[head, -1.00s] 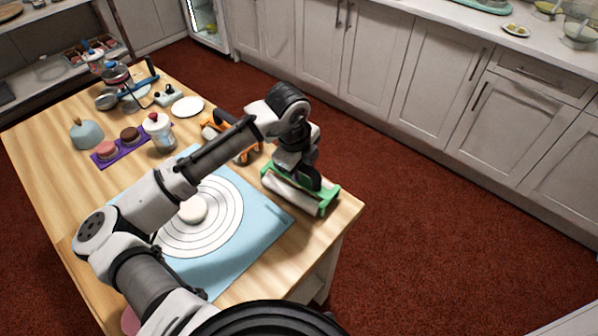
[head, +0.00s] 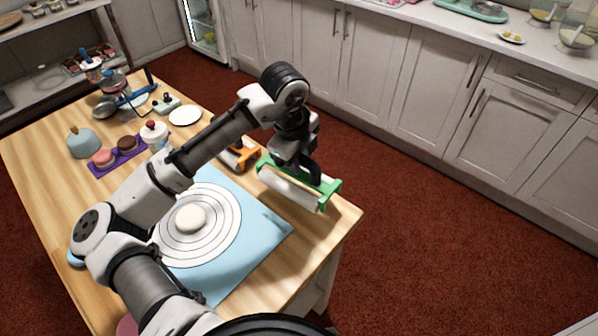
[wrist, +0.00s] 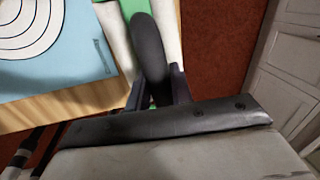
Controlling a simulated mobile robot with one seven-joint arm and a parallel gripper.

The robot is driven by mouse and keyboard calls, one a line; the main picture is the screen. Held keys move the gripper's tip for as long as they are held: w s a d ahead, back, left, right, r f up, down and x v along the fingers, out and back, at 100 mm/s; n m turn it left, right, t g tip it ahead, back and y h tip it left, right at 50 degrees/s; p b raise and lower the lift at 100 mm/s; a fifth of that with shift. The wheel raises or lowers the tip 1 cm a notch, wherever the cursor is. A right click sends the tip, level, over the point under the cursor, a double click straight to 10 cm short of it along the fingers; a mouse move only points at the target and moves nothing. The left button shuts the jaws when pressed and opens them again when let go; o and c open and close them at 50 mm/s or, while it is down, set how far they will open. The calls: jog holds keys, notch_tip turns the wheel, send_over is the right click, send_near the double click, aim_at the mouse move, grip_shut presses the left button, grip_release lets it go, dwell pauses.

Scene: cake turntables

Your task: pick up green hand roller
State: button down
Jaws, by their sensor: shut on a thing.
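The green hand roller (head: 327,187) has a green frame and a white cylinder, and is at the table's right corner in the head view. My gripper (head: 306,177) points down at it and is shut on it. The roller appears raised a little above the table top, with its white cylinder on the lower left side. In the wrist view a strip of the green frame (wrist: 116,38) and parts of the white cylinder show beyond my gripper (wrist: 158,92). A dark rounded handle lies between the fingers, and the rest of the roller is hidden.
An orange-framed tool (head: 243,155) stands close behind the roller. Cakes on a purple mat, a white jar and a plate (head: 185,115) sit farther back.

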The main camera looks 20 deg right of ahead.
notch_tip(320, 180, up, 15)
jog(key=b, duration=0.1)
dwell(0.8)
